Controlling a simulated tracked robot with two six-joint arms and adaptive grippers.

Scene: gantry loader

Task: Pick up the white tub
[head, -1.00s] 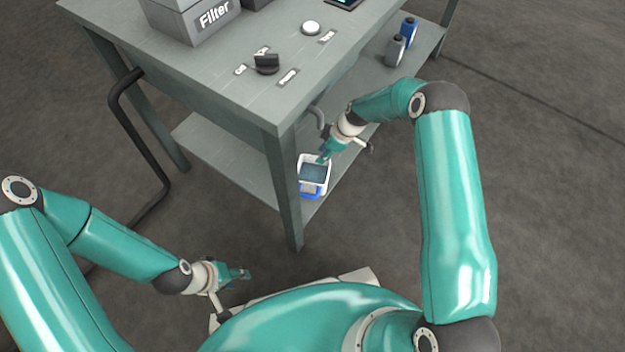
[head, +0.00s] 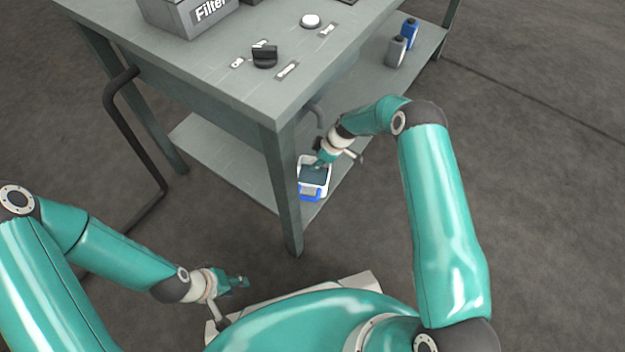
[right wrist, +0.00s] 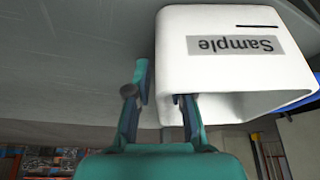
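The white tub (head: 326,190) stands on the lower shelf of the grey table, beside the near leg. It is open-topped with a dark bluish inside and blue at its near side. In the right wrist view the tub (right wrist: 210,22) appears upside down, with a "Sample" label. My right gripper (head: 319,162) is at the tub's far rim. In the right wrist view its fingers (right wrist: 163,98) are apart, one outside the wall and one inside the opening, with a gap beside the outer finger. My left gripper (head: 244,282) hangs low, away from the table; its fingers are too small to judge.
The table leg (head: 282,190) stands close left of the tub, and the tabletop (head: 215,75) overhangs the shelf (head: 215,145). Grey and blue bottles (head: 397,52) stand farther along the shelf. A dark bent rail (head: 135,140) is at left. Floor right of the table is clear.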

